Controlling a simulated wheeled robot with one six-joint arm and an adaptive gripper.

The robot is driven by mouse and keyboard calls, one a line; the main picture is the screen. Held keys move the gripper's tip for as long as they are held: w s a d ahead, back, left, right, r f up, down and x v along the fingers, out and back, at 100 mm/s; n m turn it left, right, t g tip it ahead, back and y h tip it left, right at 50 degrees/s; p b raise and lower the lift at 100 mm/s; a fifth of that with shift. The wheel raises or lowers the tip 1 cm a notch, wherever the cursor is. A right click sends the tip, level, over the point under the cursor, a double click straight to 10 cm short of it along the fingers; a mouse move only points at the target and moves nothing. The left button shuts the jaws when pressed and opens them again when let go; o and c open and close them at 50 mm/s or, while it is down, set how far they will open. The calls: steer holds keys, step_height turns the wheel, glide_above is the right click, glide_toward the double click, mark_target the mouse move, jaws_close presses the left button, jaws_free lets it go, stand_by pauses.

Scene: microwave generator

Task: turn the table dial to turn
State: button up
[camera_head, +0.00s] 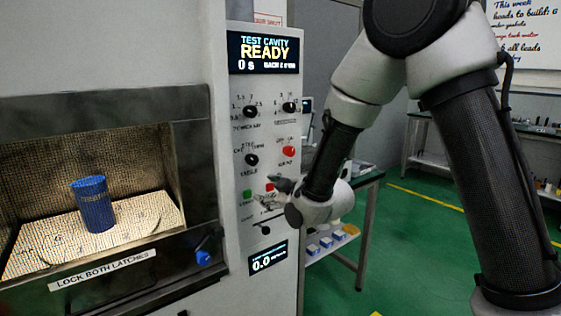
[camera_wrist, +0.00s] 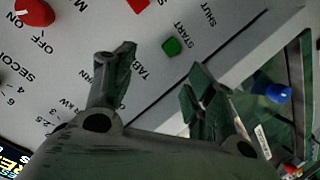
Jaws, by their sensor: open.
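The table dial (camera_head: 251,159) is a round black knob with a light pointer, low on the left of the grey control panel (camera_head: 234,140), under OFF and TURN labels. Its pointer setting is too small to read. My gripper (camera_head: 270,196) is by the lower panel, below and right of the dial, near the small buttons. In the wrist view, my gripper (camera_wrist: 165,60) is open, its two fingers spread over the panel with nothing between them. The TABLE label shows beside one finger; I cannot make out the dial there, and the finger may hide it.
Above are two more black dials (camera_head: 249,111) (camera_head: 289,107); a red knob (camera_head: 289,151) sits right of the table dial. A green button (camera_head: 247,194) and a red one (camera_head: 269,187) are below. A blue cup (camera_head: 94,204) stands in the cavity. A blue latch knob (camera_head: 203,258) sticks out.

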mark_target(254, 161)
step_height(254, 161, up, 7)
steer(key=w+n+t+y, duration=0.1)
steer(key=n+t+y, duration=0.1)
steer(key=t, duration=0.1)
steer(key=x, duration=0.7)
steer(key=shift+w+a+f, duration=0.25)
steer(key=shift+w, duration=0.05)
steer(key=c, duration=1)
